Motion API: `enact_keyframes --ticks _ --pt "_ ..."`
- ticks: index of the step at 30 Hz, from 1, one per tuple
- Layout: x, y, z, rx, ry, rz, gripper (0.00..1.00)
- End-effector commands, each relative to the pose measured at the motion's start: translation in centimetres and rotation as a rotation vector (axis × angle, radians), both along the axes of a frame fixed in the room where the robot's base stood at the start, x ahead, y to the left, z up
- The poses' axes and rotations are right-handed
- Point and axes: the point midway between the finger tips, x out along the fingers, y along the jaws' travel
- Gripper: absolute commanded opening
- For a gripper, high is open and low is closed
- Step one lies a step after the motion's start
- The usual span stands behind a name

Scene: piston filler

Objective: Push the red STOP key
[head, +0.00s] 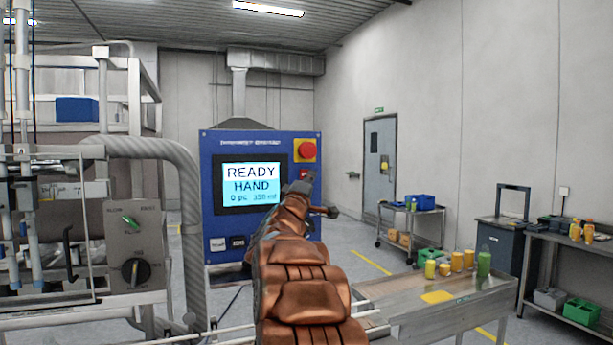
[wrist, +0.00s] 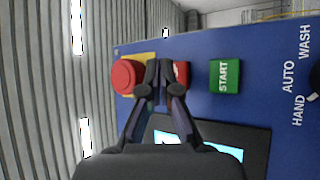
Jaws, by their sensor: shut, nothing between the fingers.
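The blue control panel (head: 262,228) has a lit screen (head: 251,184) reading "READY HAND 0 pc 350 ml". The red STOP key (wrist: 182,70) is partly hidden behind my fingertips in the wrist view; a bit of its red shows in the head view (head: 304,173). My gripper (wrist: 160,72) is shut and empty, its tips in front of the key's left part. Whether they touch it I cannot tell. The round red mushroom button (wrist: 127,77) on its yellow plate is left of the tips. The green START key (wrist: 224,76) is to the right.
A selector marked HAND, AUTO, WASH (wrist: 314,96) is at the wrist view's right edge. A thick grey pipe (head: 190,190) and a grey switch box (head: 135,245) stand left of the panel. A metal table (head: 440,312) with several bottles is at right.

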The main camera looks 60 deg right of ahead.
Motion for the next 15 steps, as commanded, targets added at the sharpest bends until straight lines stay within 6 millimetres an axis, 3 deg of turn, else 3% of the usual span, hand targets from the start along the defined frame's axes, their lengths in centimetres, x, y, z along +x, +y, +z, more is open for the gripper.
enact_keyframes --ticks 15 --pt "-3.4 2.3 0.1 0.000 0.001 0.001 0.00"
